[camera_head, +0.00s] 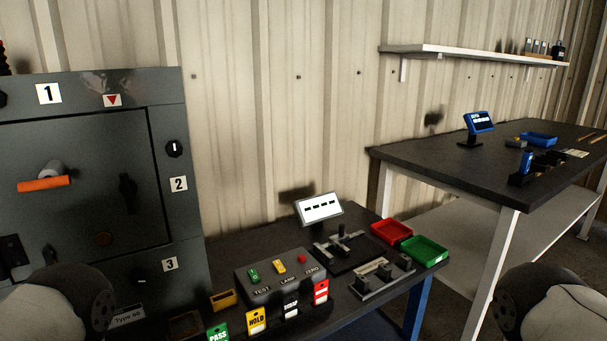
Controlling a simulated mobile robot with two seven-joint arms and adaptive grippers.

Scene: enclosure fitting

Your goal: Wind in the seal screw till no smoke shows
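The dark grey enclosure (80,88) stands at the left with its door (80,140) shut. Labels 1, 2 and 3 are on its front. A black round screw or knob with a white mark (174,148) sits above label 2. Another dark one (141,281) is left of label 3, and a third is partly cut off at the left edge. I cannot tell which is the seal screw. A faint pale smear shows by the red triangle label (112,100); I cannot tell whether it is smoke. Only my arm links show at the lower corners; both grippers are out of view.
An orange handle (44,183) sticks out from the door. The bench (230,249) right of the enclosure holds a button box (283,275), a small display (319,209), red (391,231) and green (425,250) trays. A second table (430,165) stands farther right.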

